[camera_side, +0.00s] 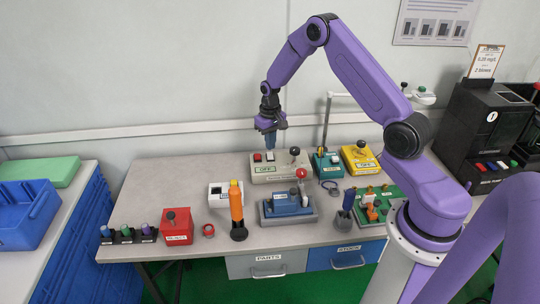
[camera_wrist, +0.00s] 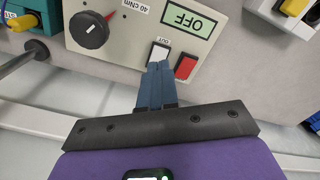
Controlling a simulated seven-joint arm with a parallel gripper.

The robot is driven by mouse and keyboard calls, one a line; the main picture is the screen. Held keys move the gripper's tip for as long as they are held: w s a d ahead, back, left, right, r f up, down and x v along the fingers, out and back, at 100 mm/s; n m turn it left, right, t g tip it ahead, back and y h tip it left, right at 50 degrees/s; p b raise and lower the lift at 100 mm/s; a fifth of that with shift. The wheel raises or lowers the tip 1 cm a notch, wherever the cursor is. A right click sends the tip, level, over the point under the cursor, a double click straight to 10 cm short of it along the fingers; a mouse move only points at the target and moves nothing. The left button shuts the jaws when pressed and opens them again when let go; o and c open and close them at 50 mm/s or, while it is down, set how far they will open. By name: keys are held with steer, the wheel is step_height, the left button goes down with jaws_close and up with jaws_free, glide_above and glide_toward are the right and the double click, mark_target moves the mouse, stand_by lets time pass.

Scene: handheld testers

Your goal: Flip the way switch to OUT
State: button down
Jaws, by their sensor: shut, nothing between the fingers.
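A beige tester (camera_side: 277,176) stands at the back of the table, with a black knob (camera_wrist: 89,30), an OFF display (camera_wrist: 188,19) and a "40 cNm" label on its face. A white switch (camera_wrist: 158,52) has a small mark that seems to read OUT beside it. A red switch (camera_wrist: 186,67) sits next to it. My gripper (camera_wrist: 159,66) is shut and empty, its blue fingertips overlapping the lower edge of the white switch in the wrist view. I cannot tell whether they touch it. In the side view my gripper (camera_side: 270,146) points down over the tester's switches.
A teal tester (camera_side: 327,165) and a yellow tester (camera_side: 359,158) stand to the right. A blue tester (camera_side: 288,208) with a red-topped lever, an orange screwdriver (camera_side: 236,206) and a red box (camera_side: 177,227) stand nearer the front. The table's left back is clear.

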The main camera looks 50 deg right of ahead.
mark_target(270, 157)
steer(key=shift+r, duration=1.6)
steer(key=s+a+r+n, duration=0.4)
steer(key=s+a+r, duration=0.25)
steer(key=a, duration=0.35)
steer(key=s+a+r+n, duration=0.3)
steer(key=s+a+r, duration=0.35)
steer(key=a, duration=0.35)
steer(key=s+r+n, duration=0.1)
steer(key=s+n, duration=0.3)
steer(key=s, duration=0.7)
steer(key=s+r+n, duration=0.2)
steer(key=s+n, duration=0.2)
steer(key=s, duration=0.8)
steer(key=shift+s+r+n, duration=0.25)
steer(key=shift+s+n, duration=0.05)
